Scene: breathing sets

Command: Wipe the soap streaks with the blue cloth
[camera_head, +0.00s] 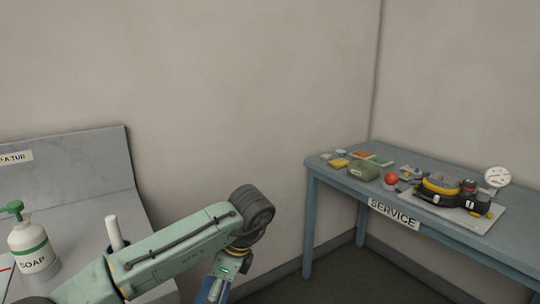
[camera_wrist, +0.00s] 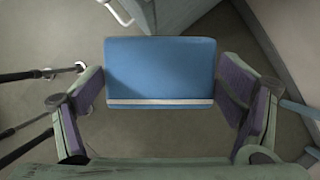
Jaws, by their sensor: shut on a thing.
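The blue cloth (camera_wrist: 160,65) shows in the wrist view as a flat, block-like pad with a white stripe along its near edge. My gripper (camera_wrist: 162,92) is shut on it, with one purple-padded finger at each side. Grey-brown floor shows around and below the cloth, so it hangs clear of any worktop in that view. No soap streaks can be made out in either view.
A soap bottle (camera_head: 33,246) with a green pump and a white cylinder (camera_head: 114,232) stand on the grey marbled counter (camera_head: 75,225) at left. A blue service table (camera_head: 310,180) at right carries several small items and breathing equipment (camera_head: 447,190). Floor lies between them.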

